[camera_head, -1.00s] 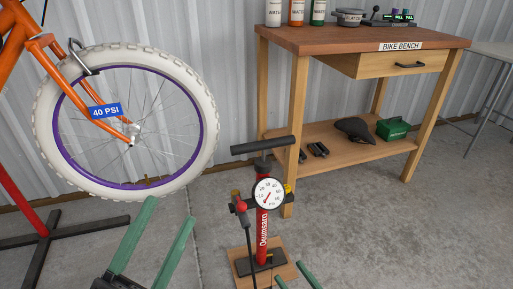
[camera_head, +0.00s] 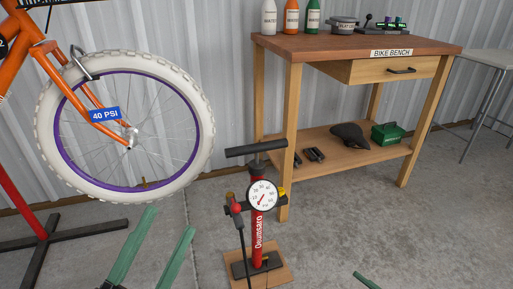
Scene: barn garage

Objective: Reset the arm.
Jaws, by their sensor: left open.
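My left gripper (camera_head: 168,230) shows at the bottom left of the head view. Its two green fingers stand well apart with nothing between them. It is in front of the bicycle wheel and left of the red floor pump. A green tip of my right gripper (camera_head: 366,281) shows at the bottom edge, right of the pump. The rest of that gripper is out of frame. The red floor pump (camera_head: 258,225) stands upright on a wooden board (camera_head: 284,277), its black handle (camera_head: 256,148) low and its round gauge (camera_head: 262,195) facing me.
An orange bicycle with a white-tyred wheel (camera_head: 201,110) and a "40 PSI" tag (camera_head: 104,115) is at left on a red and black stand (camera_head: 40,250). A wooden bench (camera_head: 330,47) holds bottles above and a saddle (camera_head: 348,136) and green box (camera_head: 388,132) below. Floor at right is clear.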

